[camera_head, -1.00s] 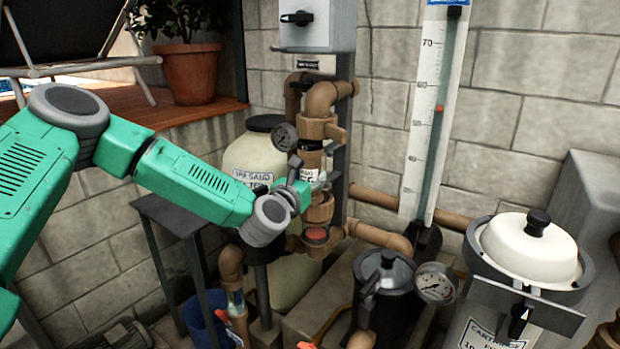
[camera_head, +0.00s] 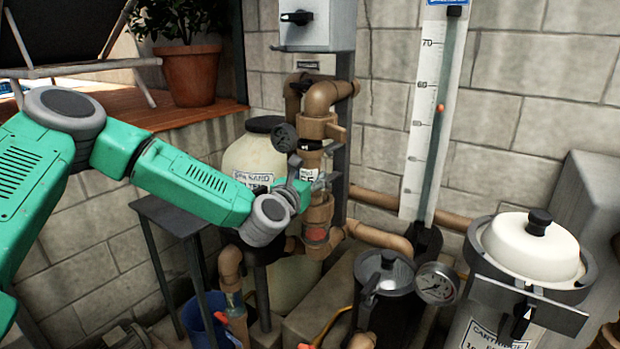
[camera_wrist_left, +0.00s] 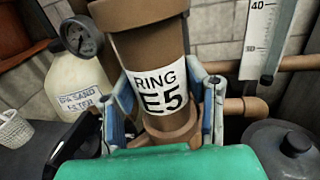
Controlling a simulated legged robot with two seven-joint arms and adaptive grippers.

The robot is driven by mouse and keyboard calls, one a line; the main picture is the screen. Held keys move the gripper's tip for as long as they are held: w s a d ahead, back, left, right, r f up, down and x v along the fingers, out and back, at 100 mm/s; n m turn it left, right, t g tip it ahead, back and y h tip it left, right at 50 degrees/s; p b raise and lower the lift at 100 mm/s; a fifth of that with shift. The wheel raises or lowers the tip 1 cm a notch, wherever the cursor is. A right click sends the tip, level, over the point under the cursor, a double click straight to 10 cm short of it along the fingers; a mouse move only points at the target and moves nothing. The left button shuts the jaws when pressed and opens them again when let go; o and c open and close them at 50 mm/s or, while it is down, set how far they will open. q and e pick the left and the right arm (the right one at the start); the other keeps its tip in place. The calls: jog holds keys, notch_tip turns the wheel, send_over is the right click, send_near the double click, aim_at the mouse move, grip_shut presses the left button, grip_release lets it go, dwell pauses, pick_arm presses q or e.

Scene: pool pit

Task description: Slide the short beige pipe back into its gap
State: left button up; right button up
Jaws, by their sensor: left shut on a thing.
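The short beige pipe (camera_wrist_left: 158,60) carries a white label reading "RING E5" in the left wrist view. In the head view it is in the upright brown pipe column (camera_head: 318,130), its label partly hidden by my gripper. My left gripper (camera_head: 305,188) is shut on the pipe from the left. In the left wrist view its blue-grey fingers (camera_wrist_left: 168,105) flank the pipe on both sides. Below the grip is a lower fitting (camera_head: 318,215) with a reddish part (camera_head: 316,236). Whether the pipe lines up exactly with its neighbours I cannot tell. My right gripper is not in view.
A round gauge (camera_head: 285,136) sits close behind the grip, before a cream sand filter tank (camera_head: 255,158). A dark pump pot (camera_head: 384,275) and a white-lidded cartridge filter (camera_head: 535,245) stand to the right. A dark small table (camera_head: 178,215) is under my arm.

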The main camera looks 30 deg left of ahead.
pick_arm(q)
jog(key=shift+w+d+b, duration=0.1)
jog(key=shift+w+b, duration=0.55)
jog(key=shift+w, duration=0.4)
jog(key=shift+r, duration=0.1)
jog(key=shift+w, duration=0.15)
jog(key=shift+c, duration=0.5)
jog(key=shift+w+d+b, duration=0.1)
jog(key=shift+w+b, duration=0.05)
jog(key=shift+b, duration=0.5)
jog(key=shift+w, duration=0.1)
jog(key=shift+w+f+b, duration=0.1)
jog(key=shift+f+b, duration=0.15)
jog(key=shift+b, duration=0.45)
grip_shut()
jog(key=shift+w+d+f, duration=0.1)
jog(key=shift+w, duration=0.15)
